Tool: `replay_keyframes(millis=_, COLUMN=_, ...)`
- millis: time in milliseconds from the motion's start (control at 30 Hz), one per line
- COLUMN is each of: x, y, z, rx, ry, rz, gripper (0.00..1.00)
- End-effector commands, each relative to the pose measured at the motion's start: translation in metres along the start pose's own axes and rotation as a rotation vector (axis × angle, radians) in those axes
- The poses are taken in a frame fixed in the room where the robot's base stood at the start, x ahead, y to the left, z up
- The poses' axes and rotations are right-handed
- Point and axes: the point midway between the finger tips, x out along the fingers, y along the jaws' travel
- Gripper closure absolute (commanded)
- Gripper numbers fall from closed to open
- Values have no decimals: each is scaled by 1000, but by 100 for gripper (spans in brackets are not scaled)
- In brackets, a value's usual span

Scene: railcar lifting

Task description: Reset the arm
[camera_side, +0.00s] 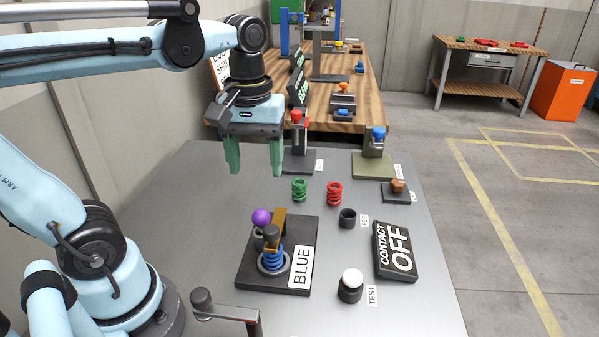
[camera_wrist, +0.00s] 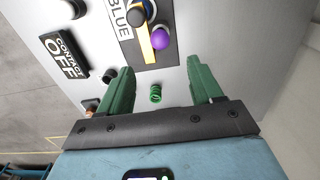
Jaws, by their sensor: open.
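My gripper (camera_side: 254,158) has green fingers spread apart with nothing between them. It hangs in the air above the back left of the grey metal table (camera_side: 190,215). In the wrist view my gripper (camera_wrist: 160,88) also shows open, with the green spring (camera_wrist: 155,94) visible below on the table between the fingers. The green spring (camera_side: 299,189) stands upright beside the red spring (camera_side: 334,193). A blue spring (camera_side: 273,259) sits on the black fixture (camera_side: 255,290) marked BLUE, with a purple ball (camera_side: 261,216) and a brass bar (camera_side: 279,222) by it.
A sign reading CONTACT OFF (camera_side: 396,250) lies to the right of the fixture. A white-topped button (camera_side: 351,280) labelled TEST and a black cup (camera_side: 347,218) stand nearby. Posts with a red top (camera_side: 296,116) and a blue top (camera_side: 379,134) stand at the table's back.

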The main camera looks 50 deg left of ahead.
Motion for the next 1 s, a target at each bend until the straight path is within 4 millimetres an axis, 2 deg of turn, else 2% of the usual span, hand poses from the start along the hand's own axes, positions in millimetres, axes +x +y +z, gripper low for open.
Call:
replay_keyframes(millis=200, x=-7, y=0, z=0, rx=0, ry=0, rz=0, gripper=35)
replay_keyframes(millis=567, x=-2, y=1, z=0, rx=37, ry=22, rz=19, gripper=35)
replay_keyframes(millis=667, x=11, y=6, z=-2, rx=161, ry=102, rz=79, gripper=35)
replay_keyframes(millis=800, x=34, y=16, z=-5, rx=422, ry=291, rz=177, gripper=35)
replay_keyframes(millis=1000, x=52, y=27, z=-8, rx=696, ry=526, rz=235, gripper=35)
